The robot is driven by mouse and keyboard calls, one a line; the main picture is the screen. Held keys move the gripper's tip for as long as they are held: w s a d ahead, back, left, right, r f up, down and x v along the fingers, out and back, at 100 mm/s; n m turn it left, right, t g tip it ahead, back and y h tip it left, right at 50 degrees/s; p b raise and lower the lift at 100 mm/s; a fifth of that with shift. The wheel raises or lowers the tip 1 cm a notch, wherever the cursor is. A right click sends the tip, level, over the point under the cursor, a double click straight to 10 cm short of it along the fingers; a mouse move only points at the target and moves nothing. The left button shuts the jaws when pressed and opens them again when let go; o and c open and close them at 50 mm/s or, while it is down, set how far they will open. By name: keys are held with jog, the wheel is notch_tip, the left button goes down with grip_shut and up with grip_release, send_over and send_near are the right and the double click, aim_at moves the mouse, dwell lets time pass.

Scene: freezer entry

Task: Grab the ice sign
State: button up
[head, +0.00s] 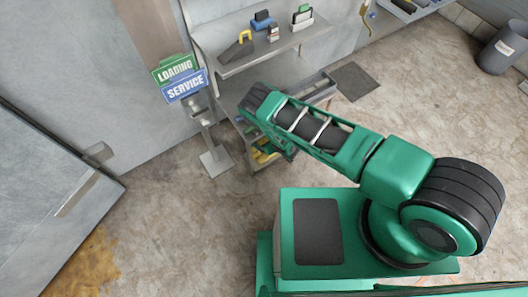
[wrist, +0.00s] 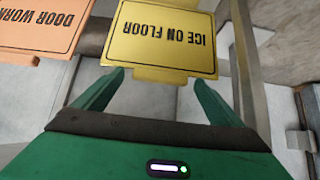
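The yellow ice sign (wrist: 160,38), reading "ICE ON FLOOR" upside down, fills the top middle of the wrist view. My gripper (wrist: 158,80) is open, its two green fingers pointing at the sign's near edge, with the fingertips close to its left and right parts. I cannot tell whether they touch it. In the head view my arm covers my gripper and most of the shelf where yellow pieces (head: 264,153) show low down.
An orange "DOOR WORK" sign (wrist: 45,30) is just left of the ice sign. A metal post (wrist: 250,50) stands close on the right. Green "LOADING" (head: 175,68) and blue "SERVICE" (head: 185,86) signs sit on a stand beside the shelf unit (head: 265,60).

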jog(key=c, duration=1.5)
jog(key=shift+c, duration=0.2)
jog(key=shift+r, duration=0.15)
